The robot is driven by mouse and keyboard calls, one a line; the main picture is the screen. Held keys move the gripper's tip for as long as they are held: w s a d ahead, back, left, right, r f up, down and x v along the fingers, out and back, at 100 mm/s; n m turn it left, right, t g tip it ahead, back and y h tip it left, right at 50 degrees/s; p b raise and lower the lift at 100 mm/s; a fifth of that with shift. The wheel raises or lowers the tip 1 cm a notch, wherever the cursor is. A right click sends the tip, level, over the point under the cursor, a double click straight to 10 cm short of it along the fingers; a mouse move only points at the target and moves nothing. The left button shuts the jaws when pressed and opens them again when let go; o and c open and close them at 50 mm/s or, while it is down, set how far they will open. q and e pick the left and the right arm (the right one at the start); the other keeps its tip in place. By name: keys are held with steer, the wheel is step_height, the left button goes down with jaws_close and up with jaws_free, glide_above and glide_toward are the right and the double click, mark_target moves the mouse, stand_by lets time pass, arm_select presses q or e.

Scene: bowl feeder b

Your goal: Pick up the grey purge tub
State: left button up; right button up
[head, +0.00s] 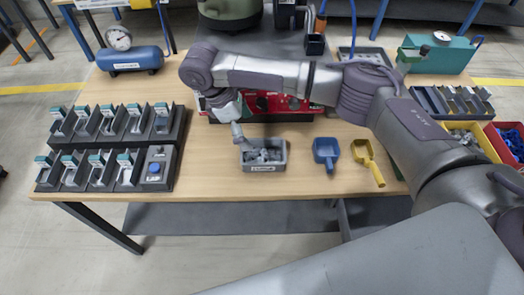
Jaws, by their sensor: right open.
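The grey purge tub (278,166) sits on the wooden table near its front edge, in the middle of the head view. It is a small open box with a pale label on its front wall and grey pieces inside. My right gripper (239,139) points down at the tub's back left corner. Its jaws are open, with nothing seen between them. I cannot tell whether the fingers touch the tub wall. My left gripper is out of view.
A blue scoop (326,152) and a yellow scoop (366,160) lie right of the tub. Black holder racks (110,150) fill the left side. A red unit (290,107) stands behind, partly hidden by my right arm. Bare table lies between racks and tub.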

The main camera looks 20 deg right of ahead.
glide_toward(268, 159)
steer(key=shift+s+r, duration=0.3)
steer(key=shift+s, duration=0.05)
steer(key=shift+d+f, duration=0.1)
steer(key=shift+f, duration=0.25)
steer(key=shift+d+f, duration=0.1)
steer(key=shift+f, duration=0.1)
steer(key=p+x, duration=0.1)
steer(key=x, duration=0.3)
steer(key=shift+w+f, duration=0.15)
steer(key=shift+d+f, duration=0.15)
steer(key=shift+f, duration=0.1)
arm_select(q)
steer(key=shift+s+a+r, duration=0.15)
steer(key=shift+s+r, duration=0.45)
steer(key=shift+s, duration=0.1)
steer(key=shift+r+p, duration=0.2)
steer(key=shift+p, duration=0.1)
arm_select(e)
steer(key=shift+f, duration=0.25)
